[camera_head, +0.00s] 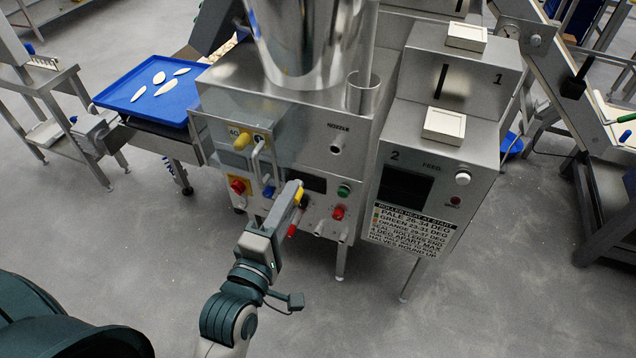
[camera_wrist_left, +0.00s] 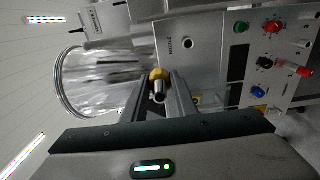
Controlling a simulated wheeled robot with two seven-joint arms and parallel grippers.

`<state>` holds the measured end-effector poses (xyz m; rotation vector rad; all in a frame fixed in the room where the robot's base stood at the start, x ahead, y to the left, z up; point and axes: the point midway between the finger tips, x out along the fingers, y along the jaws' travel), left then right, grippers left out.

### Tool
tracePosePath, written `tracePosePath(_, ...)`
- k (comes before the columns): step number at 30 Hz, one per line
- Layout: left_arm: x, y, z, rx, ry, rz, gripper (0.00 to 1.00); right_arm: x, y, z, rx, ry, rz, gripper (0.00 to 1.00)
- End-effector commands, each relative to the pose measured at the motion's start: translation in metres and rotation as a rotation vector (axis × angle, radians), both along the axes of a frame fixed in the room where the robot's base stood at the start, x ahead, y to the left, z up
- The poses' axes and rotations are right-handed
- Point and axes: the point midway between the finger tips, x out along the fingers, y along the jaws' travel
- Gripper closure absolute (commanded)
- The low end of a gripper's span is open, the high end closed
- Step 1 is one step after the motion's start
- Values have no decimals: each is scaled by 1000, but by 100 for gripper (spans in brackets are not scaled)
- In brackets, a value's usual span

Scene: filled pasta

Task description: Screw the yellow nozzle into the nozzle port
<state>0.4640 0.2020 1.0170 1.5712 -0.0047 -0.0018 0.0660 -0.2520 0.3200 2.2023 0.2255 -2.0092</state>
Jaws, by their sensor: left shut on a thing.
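The yellow nozzle (camera_wrist_left: 158,75) sits between the two fingers of my left gripper (camera_wrist_left: 168,88) in the left wrist view, with a grey metal tube end showing. In the head view my left gripper (camera_head: 293,194) is in front of the machine, shut on the nozzle (camera_head: 299,196), of which a small yellow part shows. My right gripper is not in view.
A clear guard panel with a handle (camera_head: 258,160) and a yellow piece (camera_head: 242,141) by a label 40 are left of the port. Knobs (camera_head: 338,212) and short pipes line the lower front. A control box (camera_head: 437,180) stands right. A blue tray (camera_head: 125,82) is at left.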

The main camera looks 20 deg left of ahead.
Motion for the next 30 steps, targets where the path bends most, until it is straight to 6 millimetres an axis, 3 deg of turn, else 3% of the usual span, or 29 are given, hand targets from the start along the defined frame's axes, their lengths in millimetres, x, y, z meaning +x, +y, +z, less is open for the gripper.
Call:
tracePosePath(5, 30, -5, -21, 2, 0, -15, 98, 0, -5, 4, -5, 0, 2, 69)
tracePosePath(12, 91, -10, -63, 3, 0, -32, 98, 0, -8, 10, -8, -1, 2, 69)
tracePosePath(18, 130, -10, -88, 1, 1, -32, 98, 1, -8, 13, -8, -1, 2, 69)
tracePosePath(22, 140, -9, -96, -1, 1, -30, 98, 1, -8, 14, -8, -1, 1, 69)
tracePosePath(30, 142, -9, -97, -1, 1, -30, 98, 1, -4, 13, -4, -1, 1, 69)
